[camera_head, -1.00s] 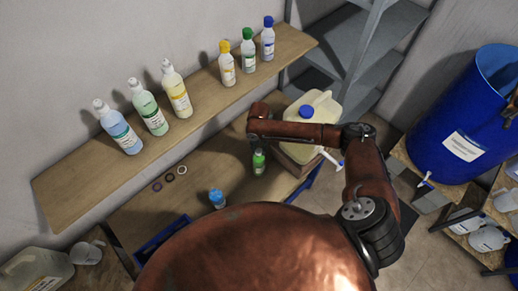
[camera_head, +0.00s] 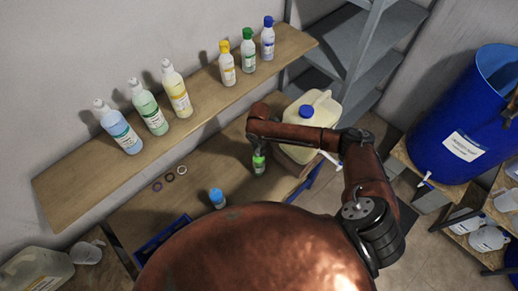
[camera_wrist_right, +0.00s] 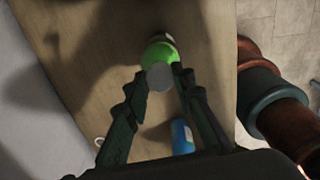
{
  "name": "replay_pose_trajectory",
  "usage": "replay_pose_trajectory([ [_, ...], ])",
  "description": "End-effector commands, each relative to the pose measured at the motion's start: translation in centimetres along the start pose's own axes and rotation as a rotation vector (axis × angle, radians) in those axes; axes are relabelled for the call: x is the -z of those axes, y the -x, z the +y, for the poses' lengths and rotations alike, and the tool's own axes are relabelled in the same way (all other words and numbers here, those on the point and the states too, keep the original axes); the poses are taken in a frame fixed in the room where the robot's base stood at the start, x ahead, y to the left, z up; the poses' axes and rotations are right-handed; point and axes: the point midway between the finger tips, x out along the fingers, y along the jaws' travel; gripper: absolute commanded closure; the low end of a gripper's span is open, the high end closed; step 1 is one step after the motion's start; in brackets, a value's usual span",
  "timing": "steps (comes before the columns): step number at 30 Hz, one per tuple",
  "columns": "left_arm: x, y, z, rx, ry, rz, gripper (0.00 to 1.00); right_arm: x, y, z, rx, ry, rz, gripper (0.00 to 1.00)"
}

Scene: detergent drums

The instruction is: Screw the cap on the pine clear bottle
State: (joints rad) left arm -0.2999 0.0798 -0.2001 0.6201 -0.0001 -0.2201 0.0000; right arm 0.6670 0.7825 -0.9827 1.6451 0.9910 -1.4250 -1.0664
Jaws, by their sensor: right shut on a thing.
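A small bottle with a bright green upper part (camera_head: 259,167) stands on the lower bench below my right arm; its label is too small to read. My right gripper (camera_head: 257,148) is right above it and covers its top. In the right wrist view the green bottle (camera_wrist_right: 157,52) shows beyond the fingertips. My right gripper (camera_wrist_right: 160,80) is shut on a round grey piece that looks like the cap (camera_wrist_right: 159,76), lined up over the bottle's top. I cannot tell whether its threads are engaged. My left gripper is not in view.
A blue-capped bottle (camera_head: 217,198) stands nearer on the bench, with several rings (camera_head: 169,177) to its left. A blue-capped jug (camera_head: 318,104) is close right of my gripper. Several bottles line the wall shelf (camera_head: 200,108). A blue drum (camera_head: 462,125) stands at right.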

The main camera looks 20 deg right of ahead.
Motion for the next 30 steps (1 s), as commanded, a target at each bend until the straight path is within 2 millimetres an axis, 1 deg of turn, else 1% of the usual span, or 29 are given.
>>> replay_pose_trajectory([
  [11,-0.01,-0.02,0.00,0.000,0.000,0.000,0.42,0.12,-0.20,-0.13,0.003,-0.048,0.002,1.00],
  [14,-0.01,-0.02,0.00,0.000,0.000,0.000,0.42,0.19,-0.29,-0.20,0.004,-0.158,0.002,1.00],
  [18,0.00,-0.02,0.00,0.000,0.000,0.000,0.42,0.20,-0.29,-0.22,0.004,-0.366,0.001,1.00],
  [21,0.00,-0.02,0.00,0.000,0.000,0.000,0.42,0.18,-0.31,-0.26,0.005,-0.470,-0.001,1.00],
  [24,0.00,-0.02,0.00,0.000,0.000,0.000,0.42,0.18,-0.29,-0.26,0.005,-0.518,-0.002,1.00],
  [30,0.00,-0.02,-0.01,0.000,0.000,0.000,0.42,0.16,-0.28,-0.26,0.005,-0.521,-0.002,1.00],
])
